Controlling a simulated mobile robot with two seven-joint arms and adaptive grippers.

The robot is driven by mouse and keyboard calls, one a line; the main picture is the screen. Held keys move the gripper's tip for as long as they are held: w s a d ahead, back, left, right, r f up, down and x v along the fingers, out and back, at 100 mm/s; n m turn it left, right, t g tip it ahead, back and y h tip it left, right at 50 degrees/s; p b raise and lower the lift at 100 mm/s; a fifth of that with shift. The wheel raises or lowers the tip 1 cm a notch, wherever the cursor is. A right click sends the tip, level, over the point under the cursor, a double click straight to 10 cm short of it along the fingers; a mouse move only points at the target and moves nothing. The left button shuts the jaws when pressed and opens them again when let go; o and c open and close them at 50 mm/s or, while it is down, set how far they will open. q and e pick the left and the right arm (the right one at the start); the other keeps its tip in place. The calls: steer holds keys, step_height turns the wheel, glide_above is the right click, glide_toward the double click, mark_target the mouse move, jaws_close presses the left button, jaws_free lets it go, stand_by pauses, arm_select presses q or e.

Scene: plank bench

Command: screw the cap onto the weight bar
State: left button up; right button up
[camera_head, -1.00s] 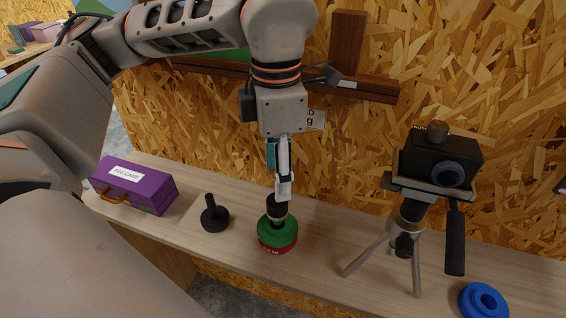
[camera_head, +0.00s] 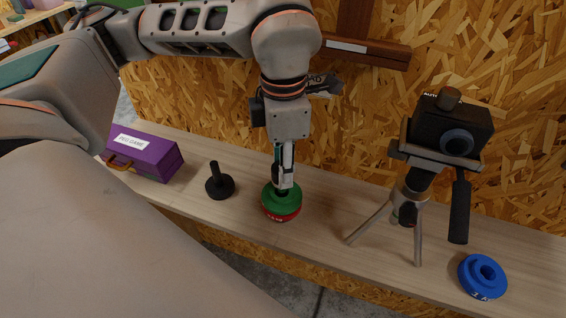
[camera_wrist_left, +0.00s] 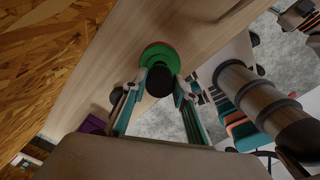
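A black cap (camera_head: 277,174) stands upright above a green weight (camera_head: 270,198) and a red weight (camera_head: 282,217), stacked on the bench. It also shows as a dark round top in the left wrist view (camera_wrist_left: 160,80). The bar under it is hidden now. My left gripper (camera_head: 283,185) points down from above, low over the green weight. Its fingers stand on both sides of the cap, with a small gap on one side in the left wrist view; firm contact is not visible.
A black base with a post (camera_head: 219,185) stands to the left, near a purple case (camera_head: 150,156). A camera on a tripod (camera_head: 452,135) stands to the right, with a blue weight (camera_head: 482,277) beyond it. A chipboard wall closes the back.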

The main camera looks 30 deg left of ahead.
arm_select(q)
steer(key=c, duration=0.4)
steer(key=shift+m, duration=1.5)
steer(key=shift+m, duration=1.4)
steer(key=shift+m, duration=1.2)
steer(key=o, duration=1.3)
